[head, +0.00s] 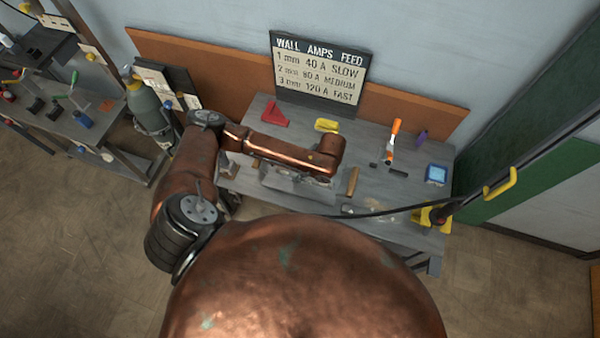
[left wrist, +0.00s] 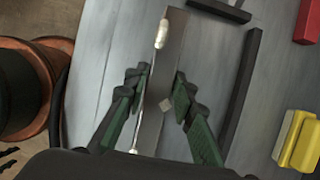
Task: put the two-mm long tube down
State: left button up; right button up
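A long grey tube (left wrist: 158,90) runs up the middle of the left wrist view, with pale blobs near its ends and a small light diamond mark on it. My left gripper (left wrist: 163,80) has its dark green fingers on both sides of the tube, close against it, and looks shut on it. I cannot tell how high the tube is above the grey table (left wrist: 95,65). In the head view my left arm reaches over the middle of the workbench (head: 350,128), its hand pointing down and mostly hidden. My right gripper is not in view.
Dark bars (left wrist: 239,90), a red piece (left wrist: 307,22) and a yellow block (left wrist: 296,140) lie right of the tube. At the bench's back stands a sign (head: 318,72) listing wall, amps and feed. An orange-and-white tool (head: 393,140) and blue device (head: 436,174) are at right.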

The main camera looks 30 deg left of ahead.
pick_arm(q)
jog(key=o, duration=0.3)
jog(key=shift+o, duration=0.2)
jog(key=shift+r, duration=0.15)
jog(key=p+v, duration=0.1)
jog(key=v, duration=1.1)
jog(key=shift+p, duration=0.3)
